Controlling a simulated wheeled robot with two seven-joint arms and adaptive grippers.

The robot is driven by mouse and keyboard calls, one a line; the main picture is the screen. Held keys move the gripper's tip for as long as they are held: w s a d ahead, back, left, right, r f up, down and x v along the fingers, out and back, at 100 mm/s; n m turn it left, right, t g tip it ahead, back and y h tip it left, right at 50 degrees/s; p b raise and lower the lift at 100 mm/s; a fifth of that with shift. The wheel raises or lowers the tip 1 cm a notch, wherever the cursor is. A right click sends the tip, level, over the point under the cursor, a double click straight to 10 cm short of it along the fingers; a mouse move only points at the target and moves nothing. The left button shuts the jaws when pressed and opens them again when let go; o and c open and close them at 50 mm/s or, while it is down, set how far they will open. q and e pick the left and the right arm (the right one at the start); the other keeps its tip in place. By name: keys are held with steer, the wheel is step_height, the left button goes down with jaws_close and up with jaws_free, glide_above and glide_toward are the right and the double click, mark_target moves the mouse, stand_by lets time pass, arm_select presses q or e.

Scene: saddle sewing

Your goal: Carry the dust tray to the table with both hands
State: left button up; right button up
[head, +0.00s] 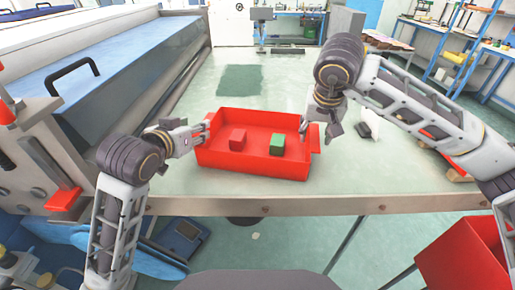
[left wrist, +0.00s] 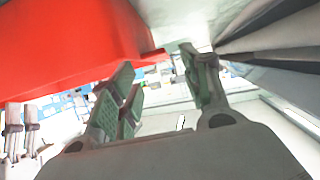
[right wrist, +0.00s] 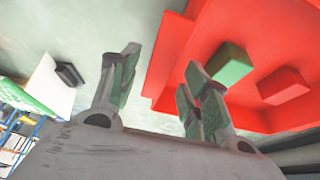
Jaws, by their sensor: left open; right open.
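The red dust tray (head: 252,170) sits on the pale green table (head: 330,190) near its front edge. A red block (head: 237,139) and a green block (head: 277,144) lie inside it. My left gripper (head: 205,130) is open at the tray's left end; in the left wrist view its fingers (left wrist: 165,90) are apart, with the red tray at upper left. My right gripper (head: 318,128) is open at the tray's right end; in the right wrist view its fingers (right wrist: 155,85) are spread, one side close over the tray wall. Whether either touches the tray is unclear.
A large blue-topped machine (head: 110,75) stands along the table's left side. A white object (head: 370,122) and a red item (head: 435,135) lie right of the tray. A red bin (head: 465,258) stands at lower right. The table behind the tray is mostly clear.

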steer(key=v, duration=0.9)
stand_by(0.5)
arm_select(q)
step_height(320, 180, up, 21)
steer(key=p, duration=2.1)
arm_select(e)
step_height(320, 180, up, 21)
arm_select(q)
steer(key=shift+r+p, duration=0.5)
steer(key=shift+r, duration=0.05)
arm_select(e)
steer(key=shift+r, duration=0.55)
arm_select(q)
steer(key=shift+s+f, duration=0.1)
arm_select(e)
steer(key=shift+f, duration=0.1)
